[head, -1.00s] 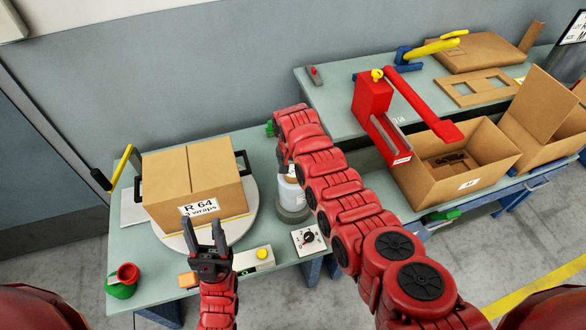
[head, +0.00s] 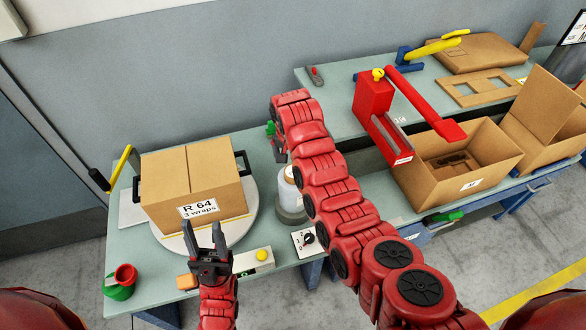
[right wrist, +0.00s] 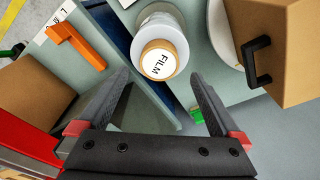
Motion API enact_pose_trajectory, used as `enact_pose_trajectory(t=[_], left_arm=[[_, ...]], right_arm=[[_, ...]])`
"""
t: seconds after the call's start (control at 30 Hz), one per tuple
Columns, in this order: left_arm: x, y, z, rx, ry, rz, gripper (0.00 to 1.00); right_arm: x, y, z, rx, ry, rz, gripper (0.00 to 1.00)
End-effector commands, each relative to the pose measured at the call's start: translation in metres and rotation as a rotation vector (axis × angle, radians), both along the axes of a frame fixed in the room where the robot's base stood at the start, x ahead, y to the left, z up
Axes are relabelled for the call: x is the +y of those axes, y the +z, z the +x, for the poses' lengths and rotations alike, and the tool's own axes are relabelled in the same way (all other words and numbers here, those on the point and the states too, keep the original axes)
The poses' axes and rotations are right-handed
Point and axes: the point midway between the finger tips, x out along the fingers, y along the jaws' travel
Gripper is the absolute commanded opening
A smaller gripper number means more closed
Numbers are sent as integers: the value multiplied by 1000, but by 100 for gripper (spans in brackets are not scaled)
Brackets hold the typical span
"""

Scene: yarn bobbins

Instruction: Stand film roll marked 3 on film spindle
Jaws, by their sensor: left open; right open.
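A whitish film roll (head: 288,190) stands upright on a grey round base (head: 291,208) beside the turntable. In the right wrist view this roll (right wrist: 160,30) shows a tan core end labelled "FILM" (right wrist: 158,60); I cannot read a 3 on it. The spindle itself is not visible. My left gripper (head: 217,232) is open and empty, fingers up, in front of the boxed turntable.
A carton (head: 190,180) marked "R 64, 3 wraps" sits on the turntable (head: 248,222). A dial panel (head: 306,242), yellow button box (head: 262,257) and red-green cup (head: 122,280) line the front edge. A red lever tool (head: 373,105) and open box (head: 412,185) stand right.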

Motion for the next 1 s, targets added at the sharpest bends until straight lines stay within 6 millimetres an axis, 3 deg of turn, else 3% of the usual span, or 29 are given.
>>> enact_pose_trajectory(t=[0.13, 0.23, 0.4, 0.7, 1.0], left_arm=[[0, -18, 0, 0, 0, 0, 50], [0, 12, 0, -1, 0, 0, 50], [0, 29, 0, 0, 0, 0, 50], [0, 34, 0, 0, 0, 0, 50], [0, 34, 0, 0, 0, 0, 50]], right_arm=[[2, 34, -4, -7, -1, 3, 100], [1, 75, -7, -3, -2, 3, 100], [2, 99, -11, 1, -1, 0, 100], [5, 120, -14, 1, -2, 1, 100], [5, 122, -15, 0, -2, 0, 100]])
